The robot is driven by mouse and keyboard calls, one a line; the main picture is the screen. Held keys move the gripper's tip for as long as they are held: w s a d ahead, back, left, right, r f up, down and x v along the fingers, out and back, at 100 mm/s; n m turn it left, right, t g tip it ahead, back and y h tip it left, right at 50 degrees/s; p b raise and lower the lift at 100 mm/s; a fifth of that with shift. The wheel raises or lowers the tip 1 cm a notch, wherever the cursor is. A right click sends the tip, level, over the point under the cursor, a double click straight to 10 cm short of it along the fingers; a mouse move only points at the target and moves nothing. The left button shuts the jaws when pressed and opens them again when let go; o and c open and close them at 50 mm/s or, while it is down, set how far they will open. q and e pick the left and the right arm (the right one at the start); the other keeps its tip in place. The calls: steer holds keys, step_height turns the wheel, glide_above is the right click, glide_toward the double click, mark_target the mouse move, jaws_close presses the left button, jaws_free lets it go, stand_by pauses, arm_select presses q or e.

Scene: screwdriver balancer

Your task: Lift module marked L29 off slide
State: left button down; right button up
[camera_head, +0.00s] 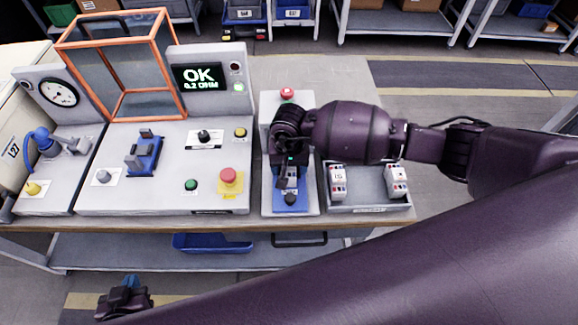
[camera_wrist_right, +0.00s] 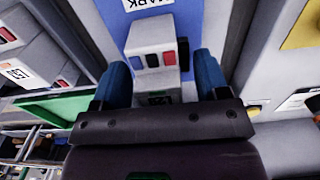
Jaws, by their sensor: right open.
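A white module (camera_wrist_right: 152,40) with red and blue terminals sits on the blue slide (camera_wrist_right: 187,15) in the right wrist view; its marking cannot be read. My right gripper (camera_wrist_right: 162,82) is open, with its blue fingers on either side of the module's near end. I cannot tell whether they touch it. In the head view the right gripper (camera_head: 288,172) hangs over the blue slide (camera_head: 290,203) of the marking station and hides the module. My left gripper (camera_head: 125,288) is low at the bottom left, in front of the bench, away from the slide.
A grey tray (camera_head: 368,209) with two white modules (camera_head: 338,182) stands right of the slide. A test station left of it has an orange-framed guard (camera_head: 120,65), raised, and a display (camera_head: 201,76) reading OK. A red button (camera_head: 287,93) stands behind the slide.

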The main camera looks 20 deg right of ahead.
jaws_close()
steer(key=shift+r, duration=0.15)
step_height(320, 180, up, 20)
steer(key=b, duration=0.1)
steer(key=shift+b, duration=0.35)
stand_by(0.4)
